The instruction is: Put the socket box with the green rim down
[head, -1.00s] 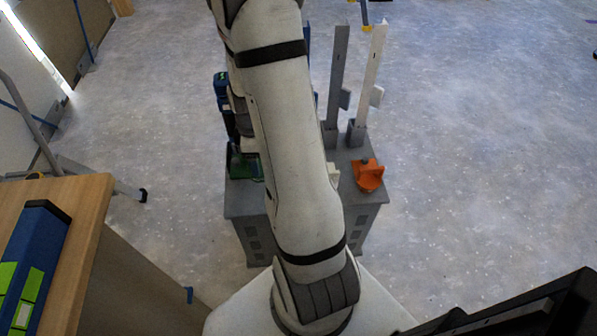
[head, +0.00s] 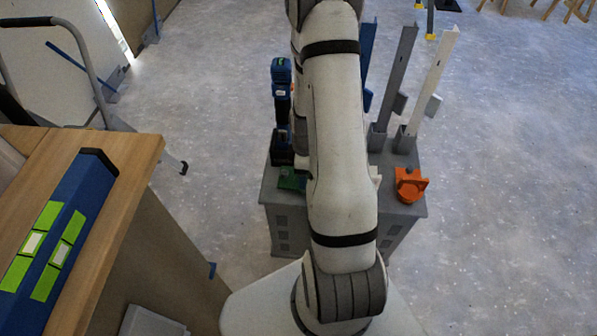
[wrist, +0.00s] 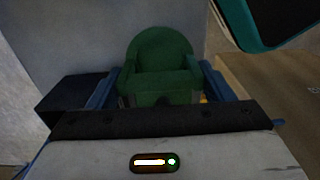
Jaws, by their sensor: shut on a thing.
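In the wrist view the socket box (wrist: 160,50), a green piece with a rounded back and a blocky front, sits between the two blue fingers of my gripper (wrist: 160,92). The fingers are shut on it from both sides. The dark palm edge hides its lower part. In the head view my arm hides the gripper and the held piece.
A grey cabinet (head: 283,222) carries an orange socket box (head: 409,185), a blue tool (head: 281,95), a green item (head: 291,180) and upright posts (head: 432,90). A wooden table (head: 128,165) bears a blue case (head: 60,225). A teal-rimmed dark object (wrist: 270,22) is close by. Floor at right is clear.

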